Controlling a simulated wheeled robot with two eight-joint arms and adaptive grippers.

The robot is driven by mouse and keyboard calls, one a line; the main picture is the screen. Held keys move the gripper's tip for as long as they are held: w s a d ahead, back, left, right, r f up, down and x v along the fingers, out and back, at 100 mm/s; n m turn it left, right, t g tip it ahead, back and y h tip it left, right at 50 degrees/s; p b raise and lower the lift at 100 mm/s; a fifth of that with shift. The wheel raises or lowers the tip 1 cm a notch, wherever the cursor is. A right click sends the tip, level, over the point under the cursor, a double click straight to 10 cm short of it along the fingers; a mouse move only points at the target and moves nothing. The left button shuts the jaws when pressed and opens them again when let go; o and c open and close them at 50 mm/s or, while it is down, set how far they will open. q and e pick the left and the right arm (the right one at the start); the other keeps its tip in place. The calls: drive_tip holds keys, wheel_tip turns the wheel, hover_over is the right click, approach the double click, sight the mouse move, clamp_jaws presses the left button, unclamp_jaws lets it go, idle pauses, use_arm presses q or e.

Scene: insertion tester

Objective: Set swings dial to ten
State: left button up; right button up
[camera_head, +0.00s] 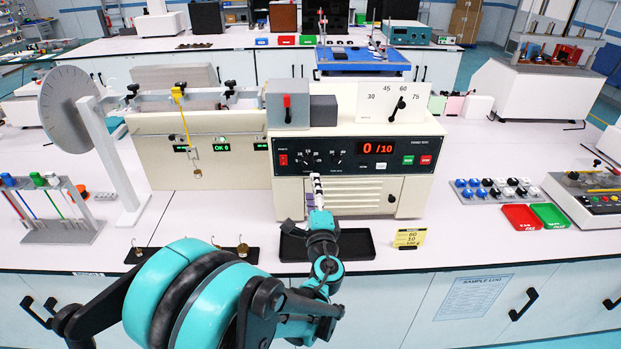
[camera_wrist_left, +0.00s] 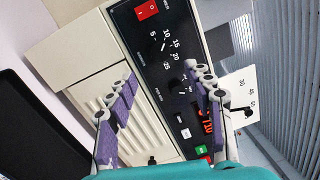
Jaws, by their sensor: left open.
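The cream tester (camera_head: 355,203) has a dark panel with two small dials. The left dial (camera_head: 308,158) also shows in the left wrist view (camera_wrist_left: 163,46), with a scale of about 5 to 25. The right dial (camera_head: 337,158) is partly behind a finger in the wrist view (camera_wrist_left: 184,89). I cannot read which label names swings, nor the exact pointer settings. The red display (camera_head: 377,149) reads 0/10. My left gripper (camera_head: 316,186) is in front of the panel, below the dials. In the wrist view its purple-padded fingers (camera_wrist_left: 160,76) are apart and empty.
A red switch (camera_head: 284,160) and green and red buttons (camera_head: 416,160) flank the dials. A black tray (camera_head: 350,245) lies below my left gripper. A pendulum frame (camera_head: 160,150) stands left.

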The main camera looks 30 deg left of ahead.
use_arm(q)
drive_tip(key=v, duration=0.2)
drive_tip(key=shift+s+d, duration=0.15)
drive_tip(key=shift+s, duration=0.1)
idle(0.3)
drive_tip(key=s+d+f+n+g+h, duration=0.3)
drive_tip(key=s+f+n+g+h, duration=0.3)
drive_tip(key=s+n, duration=0.35)
drive_tip(key=s+d+f+n+g+h, duration=0.2)
drive_tip(key=s+d+f+n+h, duration=0.1)
drive_tip(key=s+d, duration=0.6)
drive_tip(key=shift+s+d+f+h, duration=0.3)
drive_tip(key=shift+d+f+h, duration=0.25)
drive_tip(key=shift+d+h, duration=0.55)
drive_tip(key=shift+n, duration=0.25)
drive_tip(key=shift+c, duration=0.2)
